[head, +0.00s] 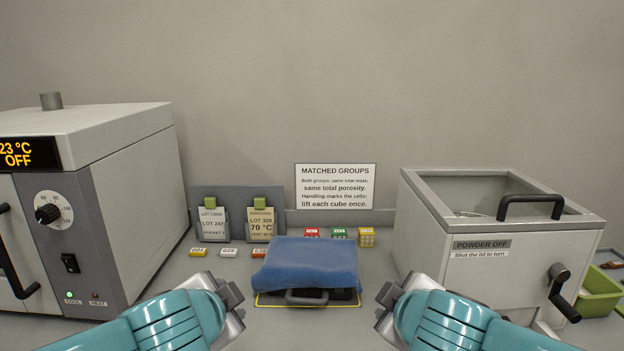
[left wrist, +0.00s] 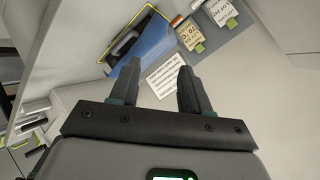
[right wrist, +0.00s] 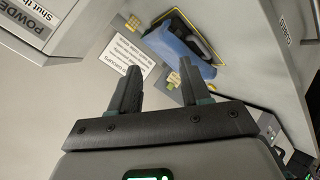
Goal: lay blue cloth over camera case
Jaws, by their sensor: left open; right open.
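The blue cloth (head: 310,262) lies draped over the top of the dark camera case (head: 345,294), which sits inside a yellow outline on the bench. The case's front edge and handle (head: 306,297) show below the cloth. The cloth also shows in the left wrist view (left wrist: 150,62) and the right wrist view (right wrist: 172,50). My left gripper (head: 236,298) is open and empty, to the left of the case and apart from the cloth. My right gripper (head: 383,300) is open and empty, to the right of the case and apart from the cloth.
A grey oven (head: 130,200) stands at the left. A powder box (head: 500,240) with a crank (head: 563,290) stands at the right, a green bin (head: 600,295) beyond it. Several small labelled cubes (head: 339,233) lie behind the case, before two lot tags (head: 213,222) and a sign (head: 335,186).

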